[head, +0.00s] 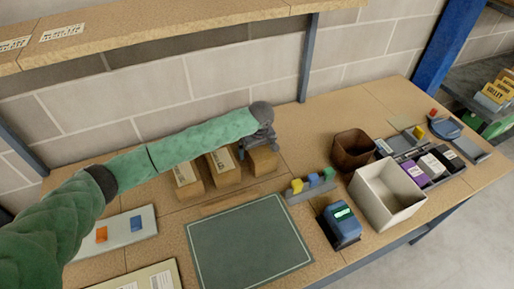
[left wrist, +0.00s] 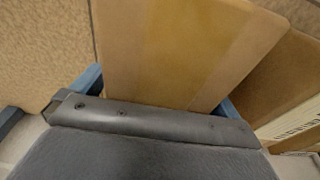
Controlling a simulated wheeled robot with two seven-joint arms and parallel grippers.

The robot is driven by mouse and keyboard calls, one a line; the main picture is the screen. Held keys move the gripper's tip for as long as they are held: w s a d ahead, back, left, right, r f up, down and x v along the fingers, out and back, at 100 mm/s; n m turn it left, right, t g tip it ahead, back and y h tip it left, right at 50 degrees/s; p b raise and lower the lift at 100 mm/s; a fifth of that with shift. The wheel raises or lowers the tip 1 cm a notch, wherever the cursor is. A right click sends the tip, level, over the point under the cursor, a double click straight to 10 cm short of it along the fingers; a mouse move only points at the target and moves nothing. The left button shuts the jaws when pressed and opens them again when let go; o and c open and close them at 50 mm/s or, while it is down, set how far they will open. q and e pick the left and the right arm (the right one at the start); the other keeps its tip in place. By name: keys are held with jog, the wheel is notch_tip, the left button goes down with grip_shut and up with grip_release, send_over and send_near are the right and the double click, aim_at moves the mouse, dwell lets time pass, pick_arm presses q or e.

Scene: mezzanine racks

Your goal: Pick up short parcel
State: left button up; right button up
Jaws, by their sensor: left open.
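Three brown cardboard parcels stand in a row behind the dark mat: a left one (head: 187,183), a middle one (head: 223,170) and a right one (head: 264,161), which looks the shortest. My left gripper (head: 261,145) is right over the right parcel, pointing down. In the left wrist view its blue fingertips (left wrist: 160,95) are apart, one on each side of a plain cardboard parcel (left wrist: 185,45) with a paler tape band. I cannot tell whether they touch it. Another parcel (left wrist: 280,85) stands close by at the right. My right gripper is not in view.
A dark mat (head: 247,243) lies in front of the parcels. A rack of small coloured items (head: 312,188), a blue device (head: 340,224), a brown bin (head: 352,150) and a white bin (head: 388,195) stand to the right. A wooden shelf (head: 150,32) overhangs the back.

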pick_arm(q)
jog(key=shift+f, duration=0.2)
jog(key=shift+w, duration=0.1)
jog(key=c, duration=1.4)
jog(key=shift+o, duration=0.2)
jog(key=shift+r, duration=0.1)
